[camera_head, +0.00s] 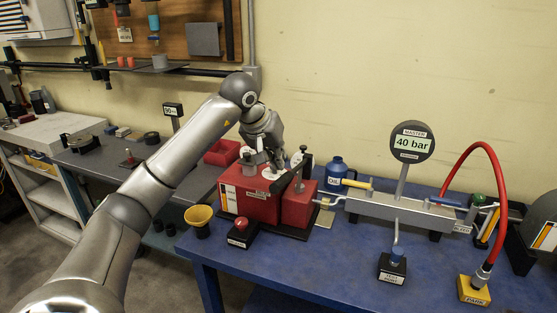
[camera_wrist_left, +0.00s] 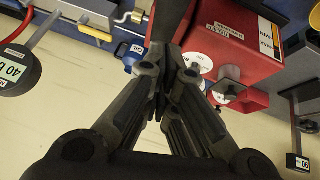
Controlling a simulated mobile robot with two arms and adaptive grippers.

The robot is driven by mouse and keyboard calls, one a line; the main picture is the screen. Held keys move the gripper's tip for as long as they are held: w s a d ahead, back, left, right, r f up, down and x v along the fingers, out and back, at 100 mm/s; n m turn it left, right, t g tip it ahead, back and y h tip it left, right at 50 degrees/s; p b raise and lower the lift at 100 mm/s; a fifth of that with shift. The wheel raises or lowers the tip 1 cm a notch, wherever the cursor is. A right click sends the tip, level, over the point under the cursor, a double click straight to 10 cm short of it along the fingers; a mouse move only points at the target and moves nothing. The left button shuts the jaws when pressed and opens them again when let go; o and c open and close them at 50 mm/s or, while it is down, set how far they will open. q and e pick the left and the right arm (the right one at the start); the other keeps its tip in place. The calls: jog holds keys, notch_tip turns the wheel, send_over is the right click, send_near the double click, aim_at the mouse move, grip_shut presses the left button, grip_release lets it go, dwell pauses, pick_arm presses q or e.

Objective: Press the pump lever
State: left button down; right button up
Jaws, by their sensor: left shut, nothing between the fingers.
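The red pump unit (camera_head: 248,203) stands on the blue bench and also shows upside down in the wrist view (camera_wrist_left: 235,40). Its black lever (camera_head: 297,174) slants up over the top of the red boxes. In the wrist view a dark bar that looks like the lever (camera_wrist_left: 172,18) runs just beyond my fingertips. My left gripper (camera_head: 279,170) is shut and empty, just above the pump beside the lever; in the wrist view its fingers (camera_wrist_left: 168,62) meet. I cannot tell whether they touch the lever. My right gripper is not in view.
A gauge reading 40 bar (camera_head: 411,142) rises from a grey manifold (camera_head: 405,208) to the right. A blue oil bottle (camera_head: 334,175), a yellow funnel (camera_head: 200,220) and a red button box (camera_head: 241,232) stand near the pump. A red hose (camera_head: 497,170) arches at right.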

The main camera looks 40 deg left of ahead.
pick_arm(q)
jog(key=shift+s+d+f, duration=0.1)
jog(key=shift+s+f, duration=0.05)
jog(key=shift+f, duration=0.25)
jog(key=shift+s+d+f, duration=0.1)
jog(key=shift+f, duration=0.3)
